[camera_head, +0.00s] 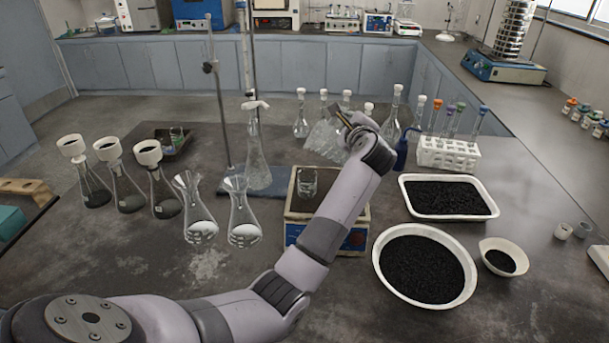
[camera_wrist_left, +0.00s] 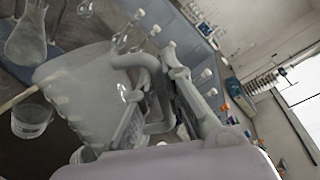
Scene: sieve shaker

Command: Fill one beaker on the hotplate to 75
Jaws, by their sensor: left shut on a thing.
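A small clear beaker (camera_head: 307,183) stands upright on the hotplate (camera_head: 355,238), which has a dark top and a blue front. I cannot make out any liquid level in it. My left gripper (camera_head: 352,122) is shut on the handle of a clear jug (camera_head: 322,140) and holds it tilted, above and behind the hotplate. In the left wrist view the jug (camera_wrist_left: 85,95) fills the middle, with my left gripper (camera_wrist_left: 150,105) at its handle, and the small beaker (camera_wrist_left: 32,120) shows at the left. No stream is visible. My right gripper is not in view.
Two clear flasks (camera_head: 240,215) stand left of the hotplate, near a stand (camera_head: 218,110) and a tall stoppered flask (camera_head: 257,150). Several funnel-topped flasks (camera_head: 125,185) are farther left. Trays of black granules (camera_head: 405,295) and a tube rack (camera_head: 447,155) are on the right.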

